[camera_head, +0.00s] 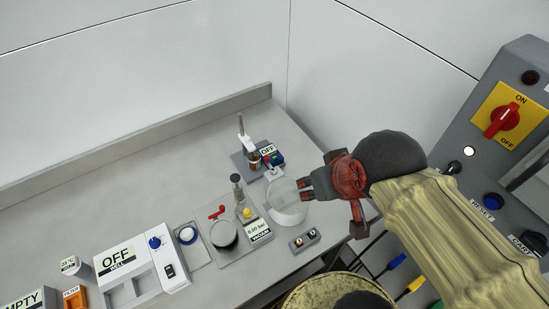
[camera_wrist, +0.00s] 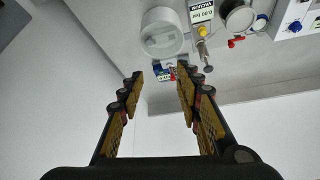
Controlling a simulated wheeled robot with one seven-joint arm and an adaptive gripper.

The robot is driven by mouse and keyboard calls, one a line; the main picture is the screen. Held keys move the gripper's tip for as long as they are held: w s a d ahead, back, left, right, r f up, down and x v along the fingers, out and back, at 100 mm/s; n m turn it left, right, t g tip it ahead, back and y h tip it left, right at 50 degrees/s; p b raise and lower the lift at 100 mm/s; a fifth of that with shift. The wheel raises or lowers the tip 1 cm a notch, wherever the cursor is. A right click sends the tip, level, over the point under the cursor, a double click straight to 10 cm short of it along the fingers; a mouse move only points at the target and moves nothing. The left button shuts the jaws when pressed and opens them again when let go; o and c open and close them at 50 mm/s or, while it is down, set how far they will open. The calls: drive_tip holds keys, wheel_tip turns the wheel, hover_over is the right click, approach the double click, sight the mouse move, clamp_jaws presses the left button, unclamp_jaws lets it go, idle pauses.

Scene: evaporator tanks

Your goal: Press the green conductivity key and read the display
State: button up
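A small blue instrument (camera_head: 274,159) with a display reading OFF (camera_head: 268,150) stands by a grey stand at the back of the bench. It also shows, small and partly hidden, beyond my fingertips in the wrist view (camera_wrist: 163,73). I cannot clearly make out a green key on it. A small grey box (camera_head: 304,240) with two round buttons lies at the bench front; their colours are hard to tell. My gripper (camera_head: 303,189) is above the white round vessel (camera_head: 288,212) in the head view. In the wrist view its fingers (camera_wrist: 160,82) are apart with nothing between them.
A white vessel (camera_wrist: 161,32), a gauge reading 0.00 bar (camera_head: 258,230) and a red-handled valve (camera_head: 217,212) crowd the bench. A white unit reading OFF (camera_head: 117,257) stands left. A grey panel with a red switch (camera_head: 502,121) is right. The back-left bench is clear.

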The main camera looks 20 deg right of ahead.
drive_tip(key=shift+c, duration=1.1)
